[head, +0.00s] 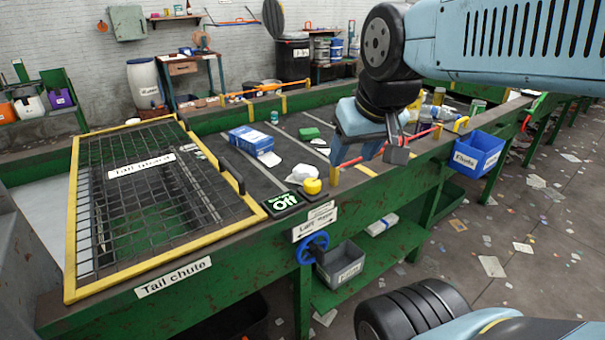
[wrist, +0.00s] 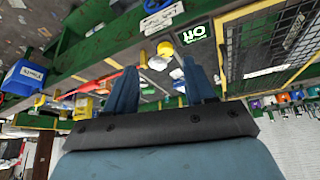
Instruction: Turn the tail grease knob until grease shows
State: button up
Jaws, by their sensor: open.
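I cannot tell a grease knob for certain, and no grease is seen. A blue handwheel (head: 313,248) is on the green frame's side, below a label with a double arrow. A round yellow knob (head: 312,186) stands on the belt's near edge beside a green "Off" sign (head: 284,201); the knob also shows in the wrist view (wrist: 165,48). My gripper (head: 355,158) is above the belt, right of the yellow knob and apart from it. In the wrist view its two blue fingers (wrist: 160,68) are spread, with nothing held between them.
A yellow-edged mesh tail guard (head: 72,240) covers the belt's left end. A blue-and-white box (head: 251,140), white scraps and a green block (head: 309,133) lie on the belt. A blue bin (head: 478,152) hangs at the right; a grey bin (head: 341,265) sits below the handwheel.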

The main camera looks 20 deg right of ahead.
jog(key=shift+o, duration=0.7)
jog(key=shift+w+r, duration=0.1)
jog(key=shift+w, duration=0.3)
jog(key=shift+o, duration=0.7)
jog(key=w+a+n+g+h, duration=0.1)
jog(key=w+n+g, duration=0.3)
jog(key=w, duration=0.7)
jog(key=a+n, duration=0.1)
jog(key=n, duration=0.1)
jog(key=shift+w+f+n+g, duration=0.15)
jog(key=shift+f+n+g, duration=0.15)
jog(key=shift+n+g, duration=0.1)
jog(key=n+g+h, duration=0.3)
jog(key=n, duration=0.2)
send_over(312, 181)
jog(key=w+a, duration=0.2)
jog(key=a, duration=0.3)
notch_tip(312, 181, down, 4)
jog(key=shift+n, duration=0.3)
jog(key=x, duration=1.4)
jog(key=shift+w+a+f, duration=0.15)
jog(key=shift+w+a, duration=0.05)
jog(key=shift+w, duration=0.1)
jog(key=shift+c, duration=0.4)
jog(key=c, duration=0.9)
